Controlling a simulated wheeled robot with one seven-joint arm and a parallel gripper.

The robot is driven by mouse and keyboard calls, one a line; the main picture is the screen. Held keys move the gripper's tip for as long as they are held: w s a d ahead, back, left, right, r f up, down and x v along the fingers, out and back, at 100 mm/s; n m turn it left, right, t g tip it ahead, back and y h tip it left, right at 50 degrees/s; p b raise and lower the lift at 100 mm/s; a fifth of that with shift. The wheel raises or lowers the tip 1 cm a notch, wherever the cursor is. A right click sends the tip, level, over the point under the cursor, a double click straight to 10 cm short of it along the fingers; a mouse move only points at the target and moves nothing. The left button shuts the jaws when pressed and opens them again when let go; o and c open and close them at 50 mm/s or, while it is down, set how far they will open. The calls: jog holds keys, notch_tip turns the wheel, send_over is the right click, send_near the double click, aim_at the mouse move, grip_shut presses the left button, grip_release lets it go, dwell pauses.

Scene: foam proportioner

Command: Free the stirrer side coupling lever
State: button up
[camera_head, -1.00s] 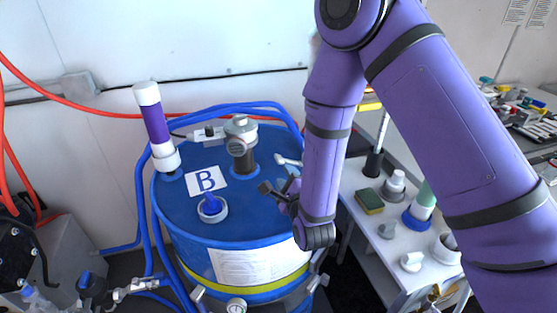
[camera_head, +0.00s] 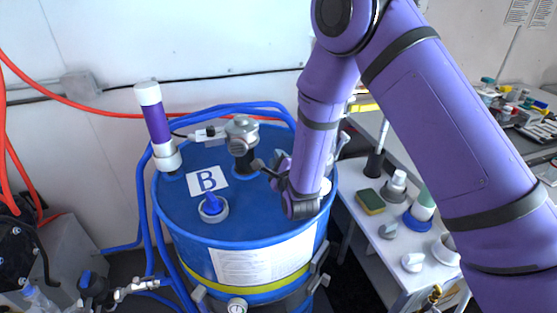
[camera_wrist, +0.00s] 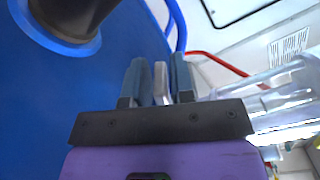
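The blue drum (camera_head: 230,225) stands in the middle of the head view. A grey-capped fitting on a dark neck (camera_head: 243,140) rises from its lid, with a light coupling piece (camera_head: 207,134) at its left. My gripper (camera_wrist: 160,82) is over the right part of the lid; in the head view my wrist mostly hides it. In the wrist view its two blue-grey fingers stand apart. A narrow light-grey piece (camera_wrist: 161,86) shows between them, possibly the lever; I cannot tell whether they touch it. Which coupling it belongs to is hidden.
A white-and-purple cylinder (camera_head: 157,125) and a blue-capped port (camera_head: 212,207) stand on the lid. Blue hoses (camera_head: 225,108) loop behind it. A side table with a sponge (camera_head: 370,202) and several fittings is at right. A clear cylinder (camera_wrist: 265,95) lies right of the fingers.

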grip_shut()
jog(key=shift+f, duration=0.1)
jog(key=shift+a+f+n, duration=0.25)
jog(key=shift+f+n, duration=0.5)
jog(key=shift+n, duration=0.55)
jog(key=shift+o, duration=1.9)
grip_release()
jog(key=shift+s, duration=0.1)
jog(key=shift+v, duration=3.75)
